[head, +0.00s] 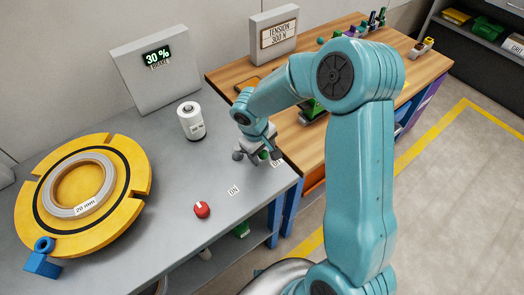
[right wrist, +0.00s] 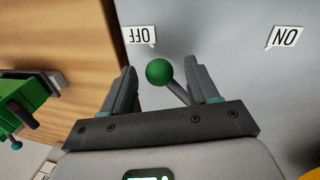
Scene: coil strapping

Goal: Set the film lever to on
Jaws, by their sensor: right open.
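The film lever has a green ball knob (right wrist: 160,72) on a grey stem. In the right wrist view the knob lies close to the OFF label (right wrist: 140,35), away from the ON label (right wrist: 285,37). My right gripper (right wrist: 160,88) is open, with the knob and stem between its two fingers; I cannot tell whether either finger touches the stem. In the head view my right gripper (head: 257,155) is low over the grey bench's right end and mostly hides the lever. My left gripper is not in view.
A red knob (head: 202,210) stands at the bench front. A white cylinder (head: 191,121) and a 30 % display (head: 155,68) are behind. A yellow turntable (head: 125,210) with a coil fills the left. A wooden bench (head: 232,76) adjoins at right.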

